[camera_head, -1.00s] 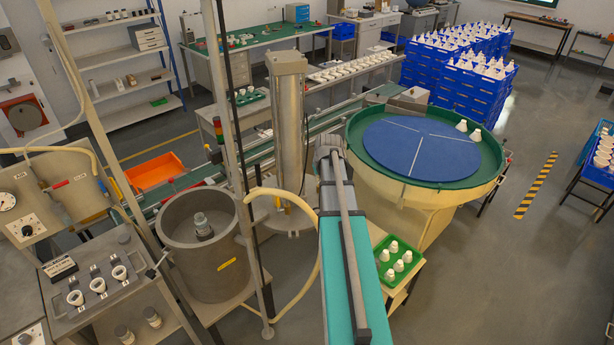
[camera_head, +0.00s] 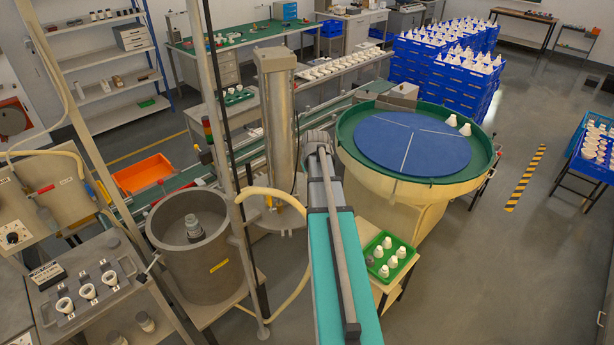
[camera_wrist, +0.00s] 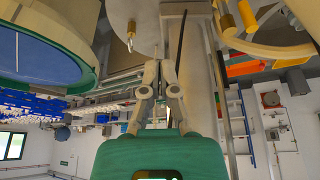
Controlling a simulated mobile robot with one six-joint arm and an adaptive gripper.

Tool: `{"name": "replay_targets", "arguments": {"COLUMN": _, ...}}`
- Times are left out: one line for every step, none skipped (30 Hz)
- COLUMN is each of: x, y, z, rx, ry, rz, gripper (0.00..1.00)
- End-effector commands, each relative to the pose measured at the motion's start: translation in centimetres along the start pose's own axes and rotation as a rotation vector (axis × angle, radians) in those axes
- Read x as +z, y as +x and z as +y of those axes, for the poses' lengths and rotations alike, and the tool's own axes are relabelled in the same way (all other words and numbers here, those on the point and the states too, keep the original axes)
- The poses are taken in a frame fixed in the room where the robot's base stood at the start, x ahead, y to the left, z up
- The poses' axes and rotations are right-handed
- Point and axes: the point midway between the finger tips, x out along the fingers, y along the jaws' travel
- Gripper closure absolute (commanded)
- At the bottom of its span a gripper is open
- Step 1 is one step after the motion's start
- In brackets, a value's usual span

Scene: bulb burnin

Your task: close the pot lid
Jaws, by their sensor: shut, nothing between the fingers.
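The grey pot (camera_head: 203,272) stands open at the left of the head view, with a small metal-topped object (camera_head: 194,227) inside it. A grey round plate (camera_head: 270,222) with a brass fitting lies at the foot of the tall column to the pot's right. A grey disc (camera_wrist: 146,16) with a brass fitting also shows at the top of the wrist view; I cannot tell for sure whether this is the lid. My gripper (camera_wrist: 158,68) is shut and empty in the wrist view, apart from the disc. In the head view my arm hides the gripper.
A big round bowl (camera_head: 350,165) with a blue disc stands right of my arm. A green tray (camera_head: 375,277) of white parts sits below it. A post and a curved yellow hose (camera_head: 262,193) stand between the pot and my arm.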

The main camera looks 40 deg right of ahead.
Motion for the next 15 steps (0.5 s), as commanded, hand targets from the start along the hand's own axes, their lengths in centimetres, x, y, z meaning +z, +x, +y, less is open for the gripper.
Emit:
{"name": "replay_targets", "arguments": {"x": 0.1, "y": 0.6, "z": 0.0, "rx": 0.000, "ry": 0.000, "rz": 0.000, "gripper": 1.00}}
{"name": "replay_targets", "arguments": {"x": 0.1, "y": 0.9, "z": 0.0, "rx": 0.000, "ry": 0.000, "rz": 0.000, "gripper": 1.00}}
{"name": "replay_targets", "arguments": {"x": 0.1, "y": 1.2, "z": 0.0, "rx": 0.000, "ry": 0.000, "rz": 0.000, "gripper": 1.00}}
{"name": "replay_targets", "arguments": {"x": 0.1, "y": 1.4, "z": 0.0, "rx": 0.000, "ry": 0.000, "rz": 0.000, "gripper": 1.00}}
{"name": "replay_targets", "arguments": {"x": 0.1, "y": 1.6, "z": 0.0, "rx": 0.000, "ry": 0.000, "rz": 0.000, "gripper": 1.00}}
{"name": "replay_targets", "arguments": {"x": 0.1, "y": 2.0, "z": 0.1, "rx": 0.000, "ry": 0.000, "rz": 0.000, "gripper": 1.00}}
{"name": "replay_targets", "arguments": {"x": 0.1, "y": 2.2, "z": 0.1, "rx": 0.000, "ry": 0.000, "rz": 0.000, "gripper": 1.00}}
{"name": "replay_targets", "arguments": {"x": 0.1, "y": 2.5, "z": 0.1, "rx": 0.000, "ry": 0.001, "rz": 0.000, "gripper": 1.00}}
{"name": "replay_targets", "arguments": {"x": 0.1, "y": 2.8, "z": 0.1, "rx": 0.000, "ry": 0.001, "rz": 0.000, "gripper": 1.00}}
{"name": "replay_targets", "arguments": {"x": 0.1, "y": 3.0, "z": 0.1, "rx": 0.000, "ry": 0.001, "rz": 0.000, "gripper": 1.00}}
{"name": "replay_targets", "arguments": {"x": 0.1, "y": 3.3, "z": 0.1, "rx": 0.000, "ry": 0.001, "rz": 0.000, "gripper": 1.00}}
{"name": "replay_targets", "arguments": {"x": 0.1, "y": 3.6, "z": 0.1, "rx": 0.000, "ry": 0.001, "rz": 0.000, "gripper": 1.00}}
{"name": "replay_targets", "arguments": {"x": 0.1, "y": 3.8, "z": 0.1, "rx": 0.000, "ry": 0.001, "rz": 0.000, "gripper": 1.00}}
{"name": "replay_targets", "arguments": {"x": 0.1, "y": 4.1, "z": 0.1, "rx": 0.000, "ry": 0.001, "rz": 0.000, "gripper": 1.00}}
{"name": "replay_targets", "arguments": {"x": 0.1, "y": 4.4, "z": 0.1, "rx": 0.000, "ry": 0.001, "rz": 0.000, "gripper": 1.00}}
